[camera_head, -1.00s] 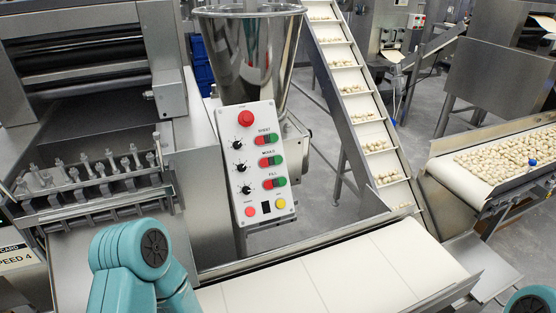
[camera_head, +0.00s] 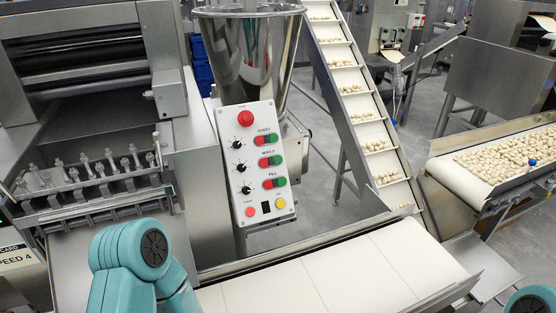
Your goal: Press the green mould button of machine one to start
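The control panel (camera_head: 256,197) is a white tilted plate in front of the steel hopper. Its middle button pair, labelled MOULD, has a green button (camera_head: 275,160) on the right and a red button (camera_head: 264,163) on the left. The SHEET pair (camera_head: 266,139) is above and the FILL pair (camera_head: 274,183) below. Nothing touches or covers the panel. A teal link of my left arm stands at the lower left, clear of the panel. Only a sliver of my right arm shows at the bottom right corner. Neither gripper is in view.
A red stop button (camera_head: 246,118) tops the panel, with black knobs at its left. The steel hopper (camera_head: 248,55) stands behind. An empty white belt (camera_head: 345,275) runs in front, and an inclined conveyor (camera_head: 347,105) carries pasta at right. A roller machine (camera_head: 95,200) stands left.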

